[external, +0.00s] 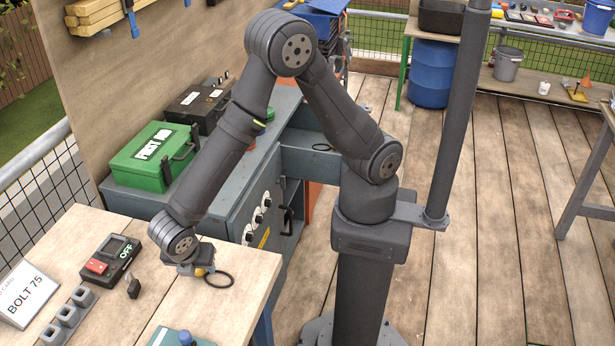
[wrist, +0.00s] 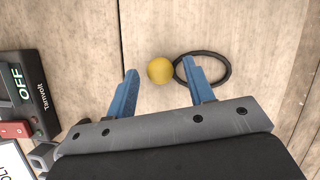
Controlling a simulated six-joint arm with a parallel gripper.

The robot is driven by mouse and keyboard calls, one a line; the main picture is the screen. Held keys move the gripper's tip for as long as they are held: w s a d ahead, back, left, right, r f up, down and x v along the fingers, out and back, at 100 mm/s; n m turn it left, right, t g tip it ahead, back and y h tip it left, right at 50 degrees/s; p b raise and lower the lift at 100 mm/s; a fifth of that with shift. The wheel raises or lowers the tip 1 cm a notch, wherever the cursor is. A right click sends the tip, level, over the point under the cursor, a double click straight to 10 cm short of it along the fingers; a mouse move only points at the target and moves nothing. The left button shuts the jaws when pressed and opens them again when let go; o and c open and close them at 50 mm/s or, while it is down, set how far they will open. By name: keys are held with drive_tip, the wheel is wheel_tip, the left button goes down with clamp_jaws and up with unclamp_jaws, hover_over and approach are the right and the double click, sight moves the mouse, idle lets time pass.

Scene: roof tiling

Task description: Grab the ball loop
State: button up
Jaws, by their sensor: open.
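The ball loop is a yellow ball (wrist: 160,70) with a black ring (wrist: 226,70) beside it, lying on the wooden table. In the wrist view the ball is between the tips of my gripper's blue fingers (wrist: 159,84), and the right finger overlaps the left part of the ring. My gripper (external: 197,268) is open and low over the table; I cannot tell whether a finger touches the ball. In the external view the ball (external: 200,272) is partly hidden by my gripper, and the ring (external: 219,280) shows to its right.
A black box with a red switch (external: 97,267) marked OFF stands left of my gripper, with a small dark piece (external: 133,288) near it. Grey blocks (external: 70,318) and a BOLT 75 card (external: 25,292) are farther left. The table's right edge is close to the ring.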

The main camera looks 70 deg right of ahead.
drive_tip(key=c, duration=1)
drive_tip(key=shift+c, duration=0.2)
drive_tip(key=shift+r, duration=0.1)
clamp_jaws()
